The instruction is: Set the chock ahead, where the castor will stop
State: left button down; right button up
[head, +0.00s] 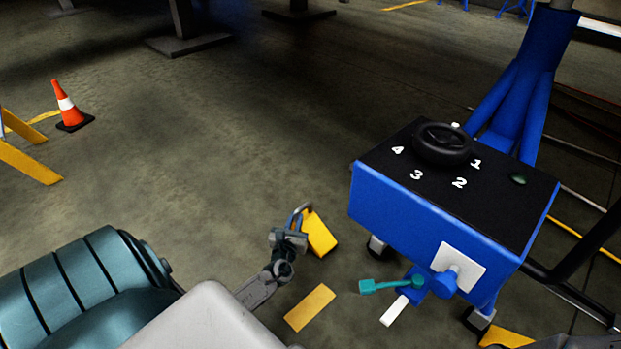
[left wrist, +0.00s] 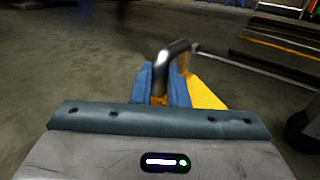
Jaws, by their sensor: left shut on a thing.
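The yellow chock (head: 319,235) with a bent metal handle is at the lower middle of the head view, left of the blue wheeled stand (head: 430,225). My left gripper (head: 297,228) is shut on the chock's handle. In the left wrist view the handle rises between the blue fingers (left wrist: 162,85), and the chock's yellow body (left wrist: 206,93) shows behind them, partly hidden. I cannot tell whether the chock touches the floor. The nearest castor (head: 378,248) is under the stand's left corner, a little right of the chock. My right gripper is not in view.
A flat yellow patch (head: 310,307) lies on the floor nearer me. A teal lever (head: 390,286) sticks out from the stand's front. Another castor (head: 478,320) is at its lower right. An orange cone (head: 69,106) stands far left. The floor left of the chock is clear.

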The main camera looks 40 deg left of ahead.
pick_arm(q)
jog(key=w+a+f+b, duration=0.1)
jog(key=w+a+b, duration=0.3)
jog(key=w+a+f+b, duration=0.2)
jog(key=w+a+b, duration=0.2)
jog(key=w, duration=0.1)
jog(key=w+a+f+b, duration=0.1)
jog(key=w+a+b, duration=0.2)
jog(key=w+a, duration=0.1)
jog(key=shift+w+a+f+b, duration=0.15)
jog(key=shift+w+a+b, duration=0.05)
jog(key=shift+a+b, duration=0.2)
jog(key=c, duration=1.8)
grip_release()
jog(key=shift+f, duration=0.2)
jog(key=shift+c, duration=0.2)
jog(key=o, duration=0.4)
jog(key=shift+r, duration=0.1)
jog(key=shift+o, duration=0.2)
